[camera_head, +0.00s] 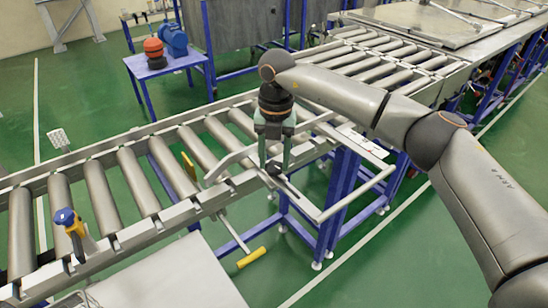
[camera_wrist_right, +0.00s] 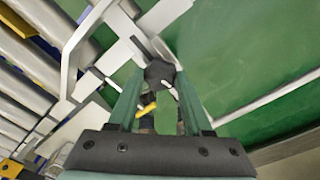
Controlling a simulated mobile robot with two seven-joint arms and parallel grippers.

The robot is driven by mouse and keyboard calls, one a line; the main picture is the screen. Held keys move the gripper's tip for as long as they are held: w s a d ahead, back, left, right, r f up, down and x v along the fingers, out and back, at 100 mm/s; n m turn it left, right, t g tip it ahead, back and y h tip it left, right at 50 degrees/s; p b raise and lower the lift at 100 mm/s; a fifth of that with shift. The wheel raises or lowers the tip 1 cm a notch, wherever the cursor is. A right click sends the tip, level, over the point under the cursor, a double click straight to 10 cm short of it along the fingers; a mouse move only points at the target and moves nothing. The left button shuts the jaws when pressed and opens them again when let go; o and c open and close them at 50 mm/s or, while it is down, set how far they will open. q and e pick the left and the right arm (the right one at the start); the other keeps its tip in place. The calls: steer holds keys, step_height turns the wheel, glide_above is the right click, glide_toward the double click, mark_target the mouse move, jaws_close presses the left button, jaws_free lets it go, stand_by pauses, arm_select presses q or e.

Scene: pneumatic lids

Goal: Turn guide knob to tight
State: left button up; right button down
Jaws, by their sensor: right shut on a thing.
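The guide knob is a small black lobed knob (camera_wrist_right: 159,72) in the right wrist view, between the tips of my right gripper (camera_wrist_right: 160,80). In the head view the dark knob (camera_head: 274,168) shows at the tips of the right gripper (camera_head: 273,160), which points down at the conveyor's near side. The right gripper is shut on the knob. The knob sits by the grey guide rail (camera_head: 232,163) and its bracket. Whether the knob is tight or loose cannot be told. My left gripper is not in view.
The roller conveyor (camera_head: 133,173) runs from lower left to upper right. A yellow-handled lever (camera_head: 251,257) sticks out below it. A blue table (camera_head: 165,66) with red and blue items stands behind.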

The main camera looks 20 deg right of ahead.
mark_target(276, 163)
steer(key=shift+m, duration=0.4)
steer(key=shift+c, duration=1.6)
jaws_free()
step_height(276, 163, up, 13)
steer(key=b, duration=0.1)
steer(key=shift+w+d+f, duration=0.15)
steer(key=shift+d+f, duration=0.05)
steer(key=shift+d, duration=0.05)
